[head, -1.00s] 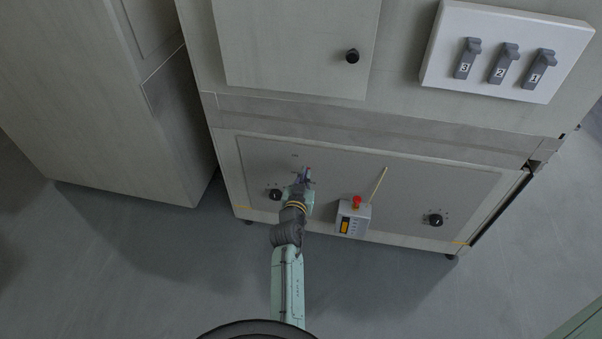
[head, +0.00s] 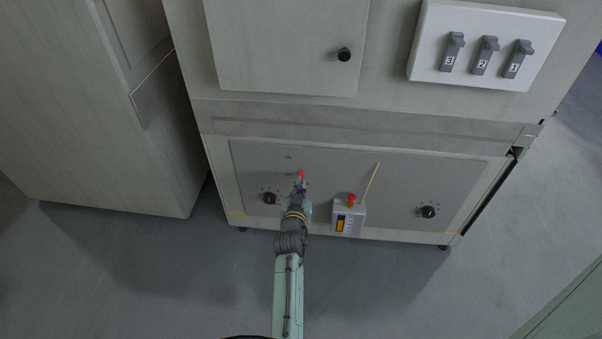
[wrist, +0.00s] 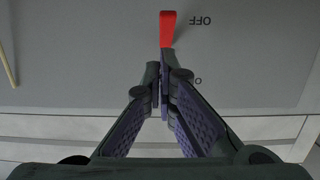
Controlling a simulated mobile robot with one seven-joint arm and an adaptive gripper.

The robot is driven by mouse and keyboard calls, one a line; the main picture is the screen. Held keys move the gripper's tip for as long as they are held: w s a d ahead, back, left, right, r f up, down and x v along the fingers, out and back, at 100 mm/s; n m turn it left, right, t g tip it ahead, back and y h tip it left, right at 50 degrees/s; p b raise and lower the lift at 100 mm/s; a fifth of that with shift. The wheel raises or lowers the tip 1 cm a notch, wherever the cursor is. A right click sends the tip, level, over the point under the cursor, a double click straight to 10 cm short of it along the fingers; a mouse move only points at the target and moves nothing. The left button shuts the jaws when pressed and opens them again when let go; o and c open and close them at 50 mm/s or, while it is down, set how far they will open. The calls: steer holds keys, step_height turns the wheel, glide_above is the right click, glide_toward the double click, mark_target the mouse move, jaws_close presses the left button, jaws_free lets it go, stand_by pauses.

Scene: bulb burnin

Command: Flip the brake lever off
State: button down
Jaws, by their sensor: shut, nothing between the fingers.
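The red handle of the brake lever (head: 301,174) shows on the grey lower panel of the cabinet, just beyond my fingertips. In the wrist view the red lever (wrist: 168,28) stands beside the upside-down word OFF. My gripper (head: 300,188) is in front of the panel, and its fingertips also show in the wrist view (wrist: 161,78). The fingers are together with nothing between them. They lie just below the red handle in the wrist view and hide the lever's lower part. Whether they touch it I cannot tell. A second label beside the fingertips is partly hidden.
A black knob (head: 269,198) is left of my gripper and another (head: 428,212) is far right. A grey box (head: 348,220) with a red button (head: 351,199) is close on the right, with a thin yellow rod (head: 371,182) above. Three numbered switches sit on a white plate (head: 423,68).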

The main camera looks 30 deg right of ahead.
steer(key=v, duration=0.7)
steer(key=shift+s, duration=0.2)
steer(key=shift+a, duration=0.15)
